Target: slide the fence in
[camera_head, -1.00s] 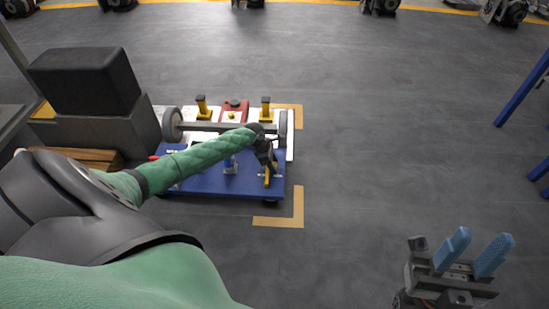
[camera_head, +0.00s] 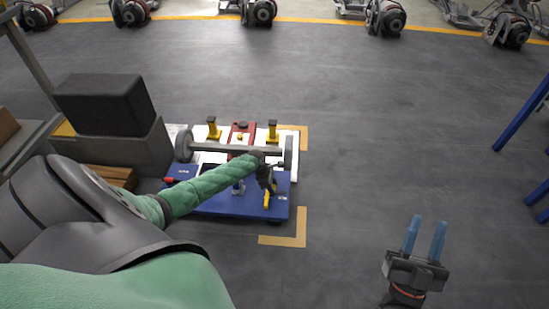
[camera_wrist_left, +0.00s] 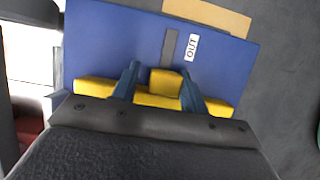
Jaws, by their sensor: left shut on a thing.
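The fence looks like a yellow bar with a raised yellow block (camera_wrist_left: 166,82) in the left wrist view. It lies across a blue board (camera_wrist_left: 110,40), beside a short grey strip and a white label reading OUT. My left gripper (camera_wrist_left: 163,88) has its fingers on both sides of the block and is shut on it. In the head view the yellow fence (camera_head: 267,199) shows at the right part of the blue board (camera_head: 215,204), under my left gripper (camera_head: 270,186), partly hidden. My right gripper (camera_head: 426,238) is open and empty, over the floor at right.
Behind the blue board, a grey bar with wheels (camera_head: 230,148) lies over a white plate with yellow posts and a red block (camera_head: 240,133). A black block (camera_head: 105,103) stands at left. Blue legs (camera_head: 520,125) stand at far right. The middle floor is clear.

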